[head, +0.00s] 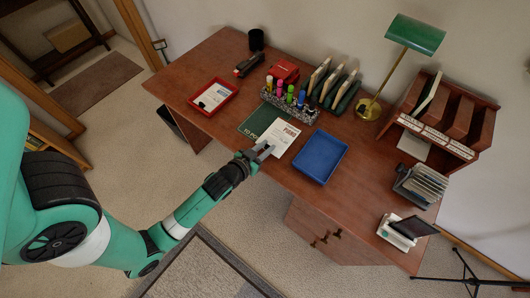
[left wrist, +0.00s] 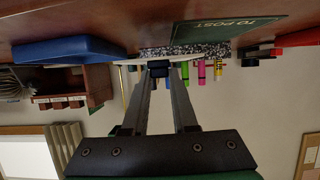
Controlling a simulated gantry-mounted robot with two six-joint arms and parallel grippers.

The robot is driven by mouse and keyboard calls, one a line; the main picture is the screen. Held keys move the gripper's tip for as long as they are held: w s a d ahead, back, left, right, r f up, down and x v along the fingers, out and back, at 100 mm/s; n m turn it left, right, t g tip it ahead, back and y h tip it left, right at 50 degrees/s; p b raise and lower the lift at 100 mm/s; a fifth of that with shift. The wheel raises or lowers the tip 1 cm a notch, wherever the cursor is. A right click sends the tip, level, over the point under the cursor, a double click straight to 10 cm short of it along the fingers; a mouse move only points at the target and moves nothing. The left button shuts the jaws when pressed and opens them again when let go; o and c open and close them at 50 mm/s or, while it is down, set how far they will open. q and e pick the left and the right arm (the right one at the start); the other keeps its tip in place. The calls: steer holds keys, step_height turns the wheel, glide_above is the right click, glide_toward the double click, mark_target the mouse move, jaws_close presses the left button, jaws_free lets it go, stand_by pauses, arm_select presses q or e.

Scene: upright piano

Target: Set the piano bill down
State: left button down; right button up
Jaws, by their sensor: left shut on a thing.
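The piano bill (head: 284,132) is a white sheet with red print. In the head view it is over the right part of the green mat marked TO POST (head: 256,119), beside the blue tray. My left gripper (head: 264,149) is shut on the bill's near edge. In the left wrist view the fingertips (left wrist: 160,70) meet on the bill, which shows as a thin pale edge (left wrist: 133,62). The green mat (left wrist: 250,30) also shows there, inverted. I cannot tell for certain whether the bill touches the mat. My right gripper is in neither view.
A blue tray (head: 320,157) lies just right of the bill. A speckled holder (head: 291,108) with several coloured markers stands behind it. A red tray (head: 213,97) lies to the left. A lamp (head: 415,35), wooden sorter (head: 447,115) and card file (head: 421,184) stand to the right.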

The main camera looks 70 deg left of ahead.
arm_select(q)
steer(key=shift+a+f, duration=0.45)
steer(key=shift+f, duration=0.1)
step_height(320, 180, down, 3)
steer(key=shift+f+b, duration=0.1)
steer(key=shift+b, duration=0.75)
steer(key=c, duration=0.7)
jaws_free()
